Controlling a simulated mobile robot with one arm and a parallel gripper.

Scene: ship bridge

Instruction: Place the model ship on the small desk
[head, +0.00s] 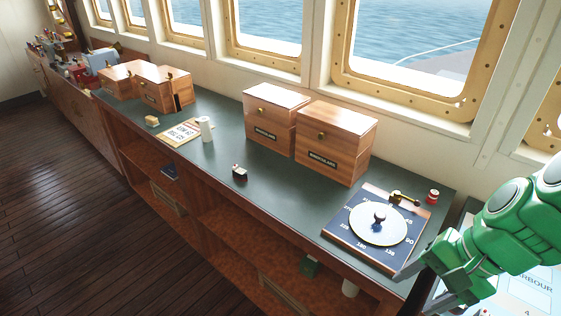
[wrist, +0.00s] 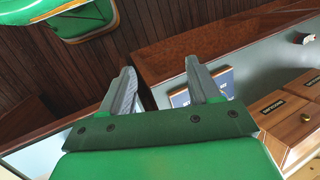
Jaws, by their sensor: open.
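I cannot make out a model ship for certain. A small dark object with a pale top (head: 239,172) lies near the counter's front edge, too small to identify; a similar object shows at the right edge of the wrist view (wrist: 301,38). No separate small desk is clear. My gripper (head: 418,284) is at the lower right of the head view, by the counter's right end near the round dial board. In the wrist view its two fingers (wrist: 160,82) are apart with nothing between them.
The long green-topped counter (head: 218,178) runs under the windows. It bears wooden boxes (head: 335,142), a dial board (head: 348,243), a white cylinder (head: 206,129), a sign (head: 178,137) and a red-topped can (head: 432,196). Clutter (head: 88,65) fills its far end. Wooden floor (head: 60,190) is open at left.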

